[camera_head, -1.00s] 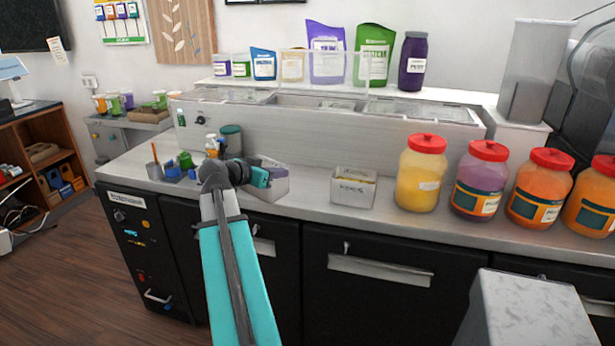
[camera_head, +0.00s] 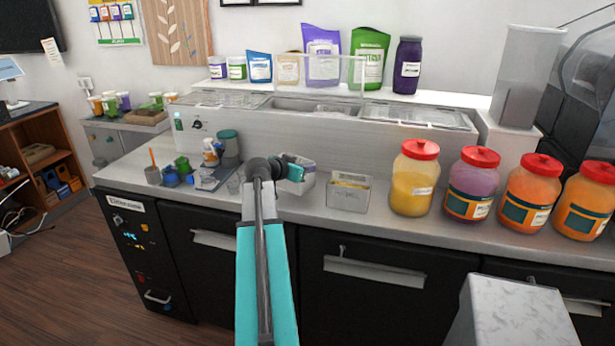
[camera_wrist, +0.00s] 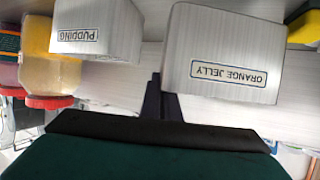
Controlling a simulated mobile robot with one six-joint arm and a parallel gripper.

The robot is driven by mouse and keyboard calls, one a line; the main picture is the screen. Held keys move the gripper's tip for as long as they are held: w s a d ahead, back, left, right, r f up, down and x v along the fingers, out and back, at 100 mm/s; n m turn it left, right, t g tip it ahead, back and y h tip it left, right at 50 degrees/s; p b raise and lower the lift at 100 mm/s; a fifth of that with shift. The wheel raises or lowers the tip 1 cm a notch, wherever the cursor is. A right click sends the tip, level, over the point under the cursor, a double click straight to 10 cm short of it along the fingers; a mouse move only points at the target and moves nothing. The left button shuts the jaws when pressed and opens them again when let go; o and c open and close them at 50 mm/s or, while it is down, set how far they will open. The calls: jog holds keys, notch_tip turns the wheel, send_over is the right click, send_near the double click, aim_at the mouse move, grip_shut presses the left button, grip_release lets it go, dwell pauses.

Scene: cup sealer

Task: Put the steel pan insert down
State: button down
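The steel pan insert (camera_head: 308,181) is a pale box-like container at the front of the counter. My gripper (camera_head: 291,172) is at its upper left and partly hides it. In the wrist view, which is upside down, the pan insert (camera_wrist: 229,50) is labelled ORANGE JELLY. My dark fingers (camera_wrist: 163,96) are close together at its left edge there and appear shut on its wall. I cannot tell whether its base touches the counter.
A similar container labelled PUDDING (camera_head: 348,194) stands just right of it, with a gap. Large red-lidded jars, the nearest yellow (camera_head: 414,182), stand farther right. Small bottles and cups, including a green cup (camera_head: 182,164), and a grey-green canister (camera_head: 229,147) stand to the left.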

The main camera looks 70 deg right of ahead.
aim_at(308, 191)
dwell(0.3)
jog(key=shift+f+p, duration=0.85)
jog(key=shift+f, duration=1)
jog(key=c, duration=2)
grip_release()
jog(key=shift+r, duration=0.2)
jog(key=shift+w+a, duration=0.1)
jog(key=shift+a, duration=0.25)
jog(key=b+v, duration=0.3)
jog(key=v, duration=0.8)
jog(key=shift+a+r, duration=0.1)
